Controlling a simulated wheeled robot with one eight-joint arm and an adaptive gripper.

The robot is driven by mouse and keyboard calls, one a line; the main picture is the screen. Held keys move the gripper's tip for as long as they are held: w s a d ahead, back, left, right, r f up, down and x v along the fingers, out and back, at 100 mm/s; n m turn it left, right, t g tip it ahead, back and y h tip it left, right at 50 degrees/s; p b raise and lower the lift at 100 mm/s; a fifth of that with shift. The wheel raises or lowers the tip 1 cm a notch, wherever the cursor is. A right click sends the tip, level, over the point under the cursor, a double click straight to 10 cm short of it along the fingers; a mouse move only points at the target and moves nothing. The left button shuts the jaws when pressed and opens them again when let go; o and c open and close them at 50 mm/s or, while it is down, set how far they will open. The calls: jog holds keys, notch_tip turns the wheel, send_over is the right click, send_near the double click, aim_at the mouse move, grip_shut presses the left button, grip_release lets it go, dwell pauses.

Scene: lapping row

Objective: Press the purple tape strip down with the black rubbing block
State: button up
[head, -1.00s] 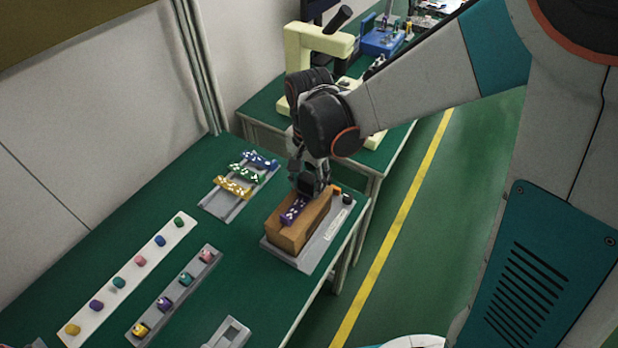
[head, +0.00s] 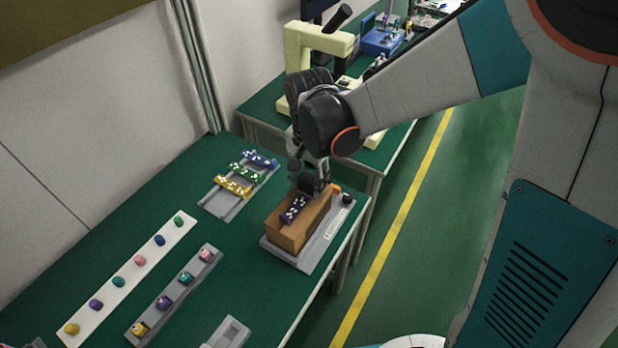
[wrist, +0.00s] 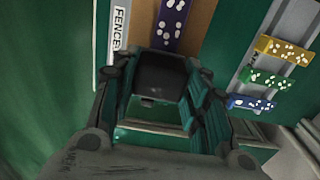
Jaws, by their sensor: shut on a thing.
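The purple tape strip (head: 295,209), with white dots, lies on top of a brown wooden block (head: 288,234). It also shows at the top of the wrist view (wrist: 171,20). My gripper (head: 310,184) is over the far part of the wooden block, beyond the visible strip. In the wrist view the gripper (wrist: 158,88) is shut on the black rubbing block (wrist: 160,76), between its fingers. The strip's end meets the block's edge in that view; I cannot tell whether the rubbing block presses on it. The far end of the strip is hidden.
The wooden block sits on a grey base (head: 318,250) near the table's right edge. A grey rack (head: 222,204) with yellow, green and blue dotted strips lies to its left. A white strip (head: 128,280) and a grey tray (head: 172,298) hold small coloured pieces.

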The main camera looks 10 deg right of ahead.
jog(key=shift+r+p, duration=2.65)
jog(key=shift+r, duration=0.85)
